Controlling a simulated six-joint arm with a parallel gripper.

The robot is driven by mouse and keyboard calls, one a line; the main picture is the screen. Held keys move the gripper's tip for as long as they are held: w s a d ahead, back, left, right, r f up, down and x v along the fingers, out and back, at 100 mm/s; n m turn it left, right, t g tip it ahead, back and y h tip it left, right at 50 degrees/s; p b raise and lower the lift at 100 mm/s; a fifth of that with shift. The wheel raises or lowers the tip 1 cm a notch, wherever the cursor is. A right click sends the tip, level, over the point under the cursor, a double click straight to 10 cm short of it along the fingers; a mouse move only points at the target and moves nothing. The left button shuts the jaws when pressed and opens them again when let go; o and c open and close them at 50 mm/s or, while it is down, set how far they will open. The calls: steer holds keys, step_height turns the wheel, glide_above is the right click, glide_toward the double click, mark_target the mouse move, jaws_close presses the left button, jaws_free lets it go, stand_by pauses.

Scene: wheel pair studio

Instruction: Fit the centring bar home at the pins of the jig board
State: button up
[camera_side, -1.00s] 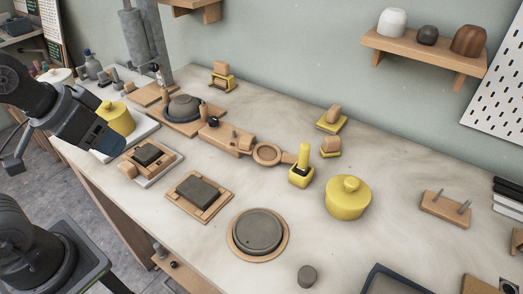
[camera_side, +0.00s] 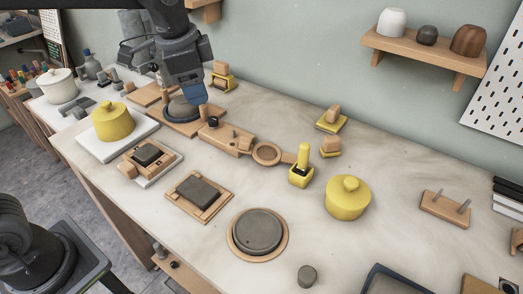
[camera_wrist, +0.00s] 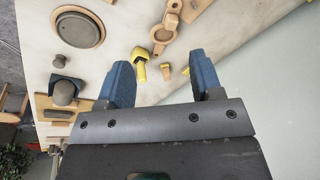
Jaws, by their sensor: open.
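A wooden bar with a ring (camera_side: 267,154) in its middle lies on the bench, and I take it for the centring bar. It shows at the top of the wrist view (camera_wrist: 163,34). One end meets a yellow block with an upright yellow handle (camera_side: 303,157); I cannot tell if they are joined. A wooden board (camera_side: 181,125), likely the jig board, carries a grey dome with wooden posts beside it. My gripper (camera_side: 192,97) is above this board, pointing down. In the wrist view its blue fingers (camera_wrist: 163,74) are apart with nothing held between them.
A yellow lidded pot (camera_side: 348,200) stands right of the handle, another (camera_side: 113,123) on a pale slab at left. A grey disc (camera_side: 258,231) and a framed dark slab (camera_side: 199,193) lie in front. A two-pin wooden block (camera_side: 446,207) stands at right.

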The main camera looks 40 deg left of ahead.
steer(key=w+d+f+m+g, duration=0.2)
steer(key=w+d+f+m, duration=0.3)
steer(key=w, duration=0.4)
glide_above(250, 141)
steer(key=f, duration=0.8)
steer(key=shift+s+f, duration=0.35)
steer(key=shift+f, duration=0.05)
steer(key=shift+w+f, duration=0.2)
steer(key=shift+f, duration=1.4)
steer(key=shift+w+f, duration=0.15)
steer(key=shift+f, duration=1.4)
steer(key=c, duration=1)
